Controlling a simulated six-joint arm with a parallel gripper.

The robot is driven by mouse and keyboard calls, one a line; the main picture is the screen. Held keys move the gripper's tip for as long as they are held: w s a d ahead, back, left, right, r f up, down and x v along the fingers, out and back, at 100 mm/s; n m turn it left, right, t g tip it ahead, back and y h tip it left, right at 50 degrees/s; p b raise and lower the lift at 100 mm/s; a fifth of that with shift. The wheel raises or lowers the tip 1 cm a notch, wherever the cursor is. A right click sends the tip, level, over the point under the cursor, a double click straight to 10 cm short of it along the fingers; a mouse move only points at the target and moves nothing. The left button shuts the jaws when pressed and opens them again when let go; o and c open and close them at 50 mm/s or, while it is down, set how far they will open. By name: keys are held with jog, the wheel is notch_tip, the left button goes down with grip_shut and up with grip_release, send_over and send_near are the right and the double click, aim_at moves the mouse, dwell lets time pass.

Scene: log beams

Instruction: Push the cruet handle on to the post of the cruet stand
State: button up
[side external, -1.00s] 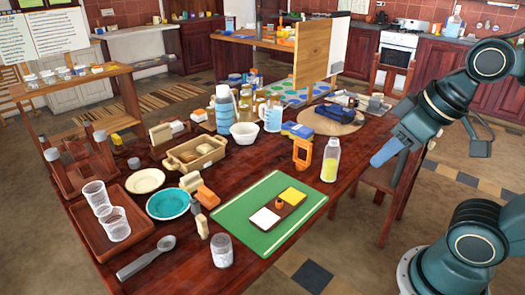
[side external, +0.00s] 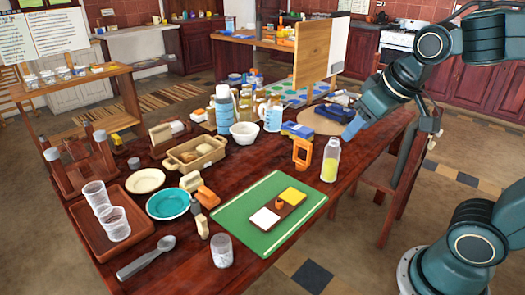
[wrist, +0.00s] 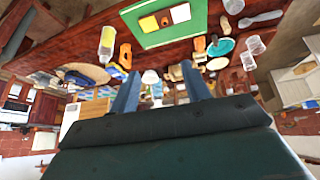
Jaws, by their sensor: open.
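The cruet stand (side external: 288,209) is a dark brown board with a white block at one end, a yellow block at the other and a short orange post (side external: 279,203) between them. It lies on the green mat (side external: 238,216) and shows at the top of the wrist view (wrist: 163,20). An orange loop-shaped piece (side external: 302,153), which looks like the cruet handle, stands upright on the table behind the mat; it also shows in the wrist view (wrist: 125,56). My gripper (side external: 352,127) is above the table's right side, apart from both. Its blue fingers are spread and empty in the wrist view (wrist: 161,90).
A bottle with yellow contents (side external: 330,160) stands right of the loop. A blue-and-yellow box (side external: 297,131) and a round wooden board (side external: 318,121) lie behind it. Space above the mat is clear.

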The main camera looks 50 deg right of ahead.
jog(key=w+d+f+m+h, duration=0.25)
jog(key=w+d, duration=0.55)
jog(key=w, duration=0.4)
jog(key=n+g+h, duration=0.1)
jog(key=n+h, duration=0.2)
jog(key=h, duration=0.6)
send_over(303, 146)
jog(key=s+a, duration=0.3)
jog(key=a, duration=0.2)
notch_tip(303, 146, down, 15)
jog(key=shift+w+d+f+n+t+h, duration=0.2)
jog(key=shift+f+n+t+h, duration=0.55)
jog(key=shift+f, duration=1.3)
jog(key=shift+w+d+f+n+t+h, duration=0.15)
jog(key=shift+w+f+n+t+h, duration=0.15)
jog(key=shift+f+n, duration=1.3)
jog(key=shift+w+d+f+n+t+h, duration=0.15)
jog(key=shift+f+n+t+h, duration=0.35)
jog(key=shift+f, duration=1.95)
jog(key=shift+x, duration=1.25)
jog(key=shift+d, duration=0.1)
